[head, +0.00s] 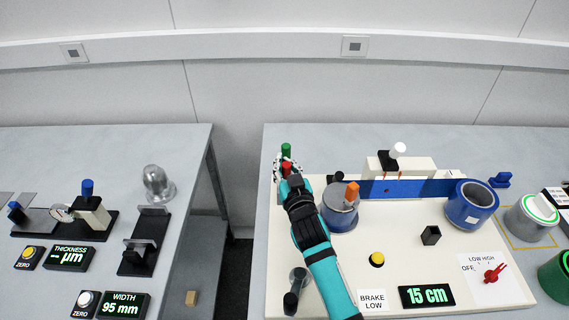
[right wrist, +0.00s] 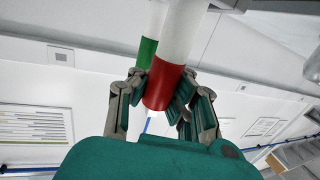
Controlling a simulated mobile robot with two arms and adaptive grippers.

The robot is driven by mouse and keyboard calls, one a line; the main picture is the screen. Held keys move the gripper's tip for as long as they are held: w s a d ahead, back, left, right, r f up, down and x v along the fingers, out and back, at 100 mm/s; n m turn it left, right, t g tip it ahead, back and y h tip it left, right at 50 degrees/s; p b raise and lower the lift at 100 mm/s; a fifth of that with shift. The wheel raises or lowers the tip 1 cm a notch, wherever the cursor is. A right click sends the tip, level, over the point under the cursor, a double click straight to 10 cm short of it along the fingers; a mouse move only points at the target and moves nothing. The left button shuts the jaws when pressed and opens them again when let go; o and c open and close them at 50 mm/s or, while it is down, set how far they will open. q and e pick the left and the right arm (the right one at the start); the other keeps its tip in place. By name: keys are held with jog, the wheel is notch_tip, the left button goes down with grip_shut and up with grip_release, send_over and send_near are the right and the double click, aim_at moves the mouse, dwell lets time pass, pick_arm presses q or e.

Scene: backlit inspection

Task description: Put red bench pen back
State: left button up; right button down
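The red bench pen (head: 287,168) shows as a red end among the fingers of my right gripper (head: 286,172), at the back left of the cream panel in the head view. In the right wrist view, my right gripper (right wrist: 160,95) has a finger on each side of the pen's red end (right wrist: 163,85), and its white body (right wrist: 184,30) runs up out of the picture. A green pen (head: 286,150) is just behind it; its green part also shows in the right wrist view (right wrist: 147,52). What is under the pens is hidden. My left gripper is out of view.
A blue bar (head: 415,188) runs along the back. A gap separates the left table (head: 190,215).

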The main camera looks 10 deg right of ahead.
jog(key=c, duration=1.5)
grip_release()
jog(key=shift+c, duration=0.2)
jog(key=shift+o, duration=0.4)
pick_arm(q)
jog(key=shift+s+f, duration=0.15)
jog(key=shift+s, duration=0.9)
